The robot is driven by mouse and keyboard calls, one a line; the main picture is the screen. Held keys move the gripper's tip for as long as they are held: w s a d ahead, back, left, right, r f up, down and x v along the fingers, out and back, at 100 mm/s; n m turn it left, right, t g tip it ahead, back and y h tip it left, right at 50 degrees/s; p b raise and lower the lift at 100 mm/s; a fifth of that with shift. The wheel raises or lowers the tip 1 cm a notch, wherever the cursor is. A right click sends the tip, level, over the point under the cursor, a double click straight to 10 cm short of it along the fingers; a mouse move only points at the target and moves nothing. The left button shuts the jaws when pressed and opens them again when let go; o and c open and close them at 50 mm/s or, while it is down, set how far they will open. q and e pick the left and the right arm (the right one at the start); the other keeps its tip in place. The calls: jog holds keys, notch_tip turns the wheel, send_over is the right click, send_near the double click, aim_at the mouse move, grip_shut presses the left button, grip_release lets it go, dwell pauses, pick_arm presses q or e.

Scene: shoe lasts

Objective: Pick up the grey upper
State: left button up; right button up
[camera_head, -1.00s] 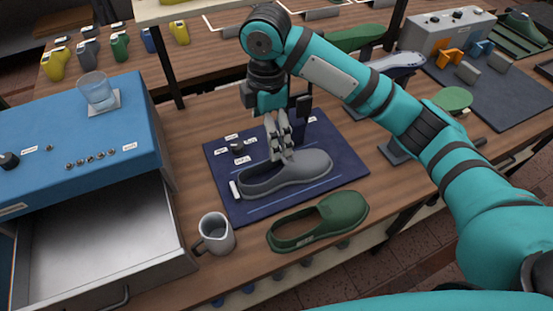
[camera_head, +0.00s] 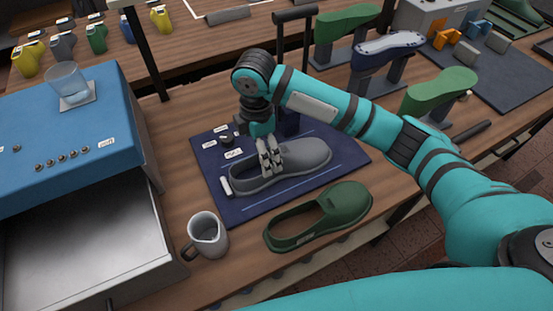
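The grey upper (camera_head: 304,155) lies on the dark blue mat (camera_head: 240,207), its toe to the right and its opening to the left. My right arm comes in from the right, and my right gripper (camera_head: 269,162) points down at the middle of the upper, by the front of its opening. Its fingers overlap the upper in the picture and look close together. I cannot tell whether they grip the material or only stand around or beside it. My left gripper is out of view.
An open drawer (camera_head: 85,245) under a blue cabinet (camera_head: 62,128) fills the left. Green lasts (camera_head: 440,89) and a grey-blue last (camera_head: 390,48) stand behind my arm.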

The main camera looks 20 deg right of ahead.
notch_tip(320, 180, down, 3)
jog(key=shift+w+f, duration=0.1)
jog(key=shift+f+p, duration=0.9)
jog(key=shift+f, duration=1.75)
jog(key=c, duration=1.3)
